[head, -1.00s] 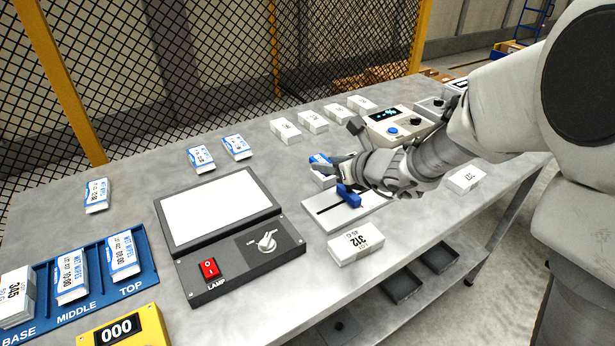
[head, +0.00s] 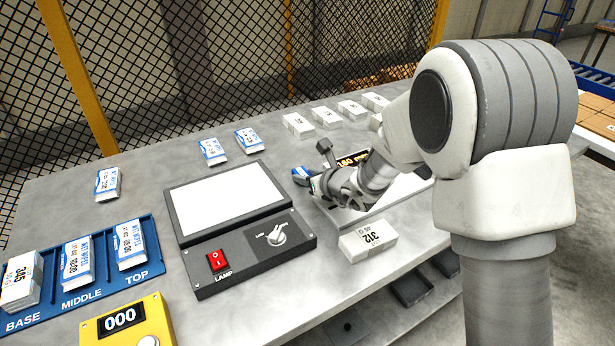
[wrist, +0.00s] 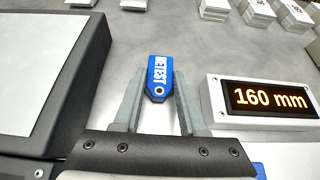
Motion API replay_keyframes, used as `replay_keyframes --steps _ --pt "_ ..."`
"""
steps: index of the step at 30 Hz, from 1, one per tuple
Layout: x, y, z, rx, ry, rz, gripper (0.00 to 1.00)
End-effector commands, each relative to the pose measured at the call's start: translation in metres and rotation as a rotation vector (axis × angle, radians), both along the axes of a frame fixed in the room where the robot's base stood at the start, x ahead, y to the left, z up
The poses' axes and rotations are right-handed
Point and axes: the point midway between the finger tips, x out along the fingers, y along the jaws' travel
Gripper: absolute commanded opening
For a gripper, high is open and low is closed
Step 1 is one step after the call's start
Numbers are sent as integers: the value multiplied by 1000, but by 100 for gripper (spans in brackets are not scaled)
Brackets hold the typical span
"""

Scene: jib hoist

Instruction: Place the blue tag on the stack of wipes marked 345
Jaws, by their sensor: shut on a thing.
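The blue tag (wrist: 159,74), lettered RETEST with a hole near one end, is held between the two fingers of my gripper (wrist: 160,88) in the wrist view. In the head view the blue tag (head: 301,174) shows at the tip of my gripper (head: 312,180), right of the lamp panel. The white stack marked 345 (head: 22,281) stands in the BASE place of the blue tray (head: 52,311), at the far left, well away from my gripper.
The lamp panel (head: 195,270) lies between my gripper and the blue tray. MIDDLE and TOP hold wipes packs (head: 76,264). A block marked 312 (head: 368,240) and a 160 mm display (wrist: 270,99) are near my gripper.

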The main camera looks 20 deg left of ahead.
Motion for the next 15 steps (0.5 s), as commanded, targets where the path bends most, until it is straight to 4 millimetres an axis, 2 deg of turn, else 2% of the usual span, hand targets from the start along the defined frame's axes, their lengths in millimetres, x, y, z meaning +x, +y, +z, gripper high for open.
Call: replay_keyframes --steps 8,9,14,15 --pt "0 0 -3 1 1 0 0" --pt "0 0 -3 0 0 -1 43" --pt "0 0 -2 1 1 0 71" --pt "0 0 -2 1 1 0 71"
